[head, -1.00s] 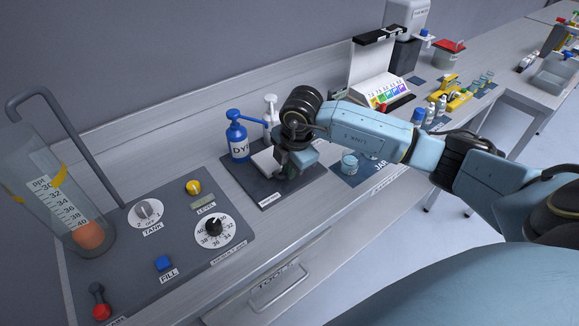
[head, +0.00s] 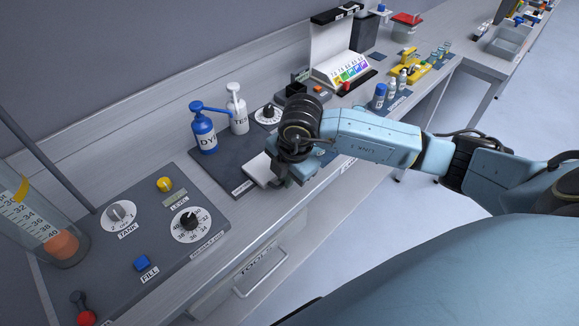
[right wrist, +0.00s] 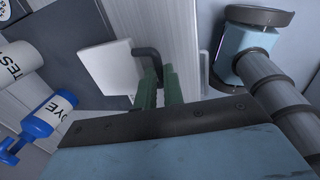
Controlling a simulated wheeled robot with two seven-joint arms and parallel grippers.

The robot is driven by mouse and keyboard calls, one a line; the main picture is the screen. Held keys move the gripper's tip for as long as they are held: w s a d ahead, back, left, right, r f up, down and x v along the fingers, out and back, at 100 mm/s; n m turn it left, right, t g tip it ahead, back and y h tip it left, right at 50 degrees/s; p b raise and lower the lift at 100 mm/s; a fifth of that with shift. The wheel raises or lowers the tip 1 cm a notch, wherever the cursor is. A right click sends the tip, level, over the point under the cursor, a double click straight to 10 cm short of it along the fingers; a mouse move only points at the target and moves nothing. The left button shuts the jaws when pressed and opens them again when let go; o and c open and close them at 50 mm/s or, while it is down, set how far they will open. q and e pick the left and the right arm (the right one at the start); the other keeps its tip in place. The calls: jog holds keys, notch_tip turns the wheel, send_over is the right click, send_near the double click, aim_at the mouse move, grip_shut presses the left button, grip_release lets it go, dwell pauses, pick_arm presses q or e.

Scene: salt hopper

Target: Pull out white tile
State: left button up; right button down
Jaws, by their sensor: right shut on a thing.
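The white tile (head: 257,170) is a flat square plate at the front right part of the dark pad (head: 222,165). In the right wrist view the tile (right wrist: 105,70) has a dark handle (right wrist: 150,56) on the side nearest my fingers. My right gripper (head: 290,177) is shut on this handle; its green fingers (right wrist: 158,88) show on either side of it. The wrist hides part of the tile's right side in the head view. Whether the tile touches the pad I cannot tell. My left gripper is not in view.
A blue DYE pump bottle (head: 204,135) and a white TEST pump bottle (head: 238,112) stand behind the tile. A dial panel (head: 215,215) lies to the left. The drawer front (head: 262,275) is below the bench edge. A colour chart stand (head: 340,55) is farther back right.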

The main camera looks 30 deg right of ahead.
jog(key=c, duration=1.5)
grip_release()
jog(key=shift+r, duration=0.1)
notch_tip(320, 180, up, 13)
jog(key=s, duration=0.2)
jog(key=shift+s+d, duration=0.25)
jog(key=shift+d, duration=0.05)
